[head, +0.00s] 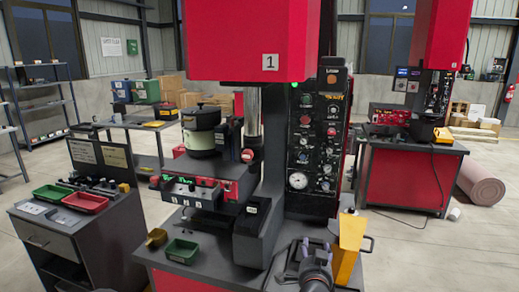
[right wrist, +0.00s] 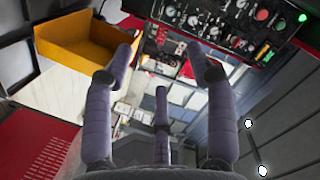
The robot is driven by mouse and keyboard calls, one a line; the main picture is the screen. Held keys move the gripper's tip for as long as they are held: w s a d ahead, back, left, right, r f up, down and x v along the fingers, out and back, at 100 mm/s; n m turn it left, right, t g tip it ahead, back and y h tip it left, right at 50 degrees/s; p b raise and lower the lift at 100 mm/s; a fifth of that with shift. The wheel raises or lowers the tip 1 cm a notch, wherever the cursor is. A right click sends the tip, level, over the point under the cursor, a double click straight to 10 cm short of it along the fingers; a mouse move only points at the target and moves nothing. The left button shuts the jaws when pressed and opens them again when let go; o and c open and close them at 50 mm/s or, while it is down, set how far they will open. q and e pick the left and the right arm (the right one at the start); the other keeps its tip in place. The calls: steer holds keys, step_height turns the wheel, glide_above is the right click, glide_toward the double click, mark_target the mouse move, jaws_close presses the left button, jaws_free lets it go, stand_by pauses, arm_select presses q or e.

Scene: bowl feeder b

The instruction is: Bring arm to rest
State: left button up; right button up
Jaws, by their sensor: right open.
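My right gripper (head: 315,250) is at the bottom of the head view, over the front right of the machine's dark table (head: 215,262). In the right wrist view its purple-grey padded fingers (right wrist: 160,68) are spread apart with nothing between them. A yellow-orange bin (head: 350,245) stands just right of the gripper in the head view. The bin also shows at the upper left of the right wrist view (right wrist: 75,48), apart from the fingers. My left gripper is not in view.
A red press (head: 245,40) with a black control panel (head: 318,140) rises behind the gripper. A bowl feeder (head: 202,130), a green tray (head: 182,250) and a brass-coloured scoop (head: 156,238) are to the left. A dark cart (head: 75,235) stands further left.

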steer(key=s+a+f+n+g+y, duration=0.1)
steer(key=s+f+n+g+y, duration=0.2)
steer(key=f, duration=1.1)
steer(key=s+a+f+n+g+y, duration=0.15)
steer(key=s+f+g, duration=0.25)
steer(key=f, duration=1)
steer(key=s+a+f+n+g+y+p, duration=0.1)
steer(key=s+f+g, duration=0.3)
steer(key=s+f, duration=0.4)
steer(key=s+a+f+n+g+y, duration=0.1)
steer(key=s+f+g, duration=0.3)
steer(key=s, duration=1.2)
step_height(320, 180, down, 5)
steer(key=shift+s+a+r+n+p, duration=0.1)
steer(key=shift+s+a+n+p, duration=0.25)
steer(key=shift+a+n, duration=0.3)
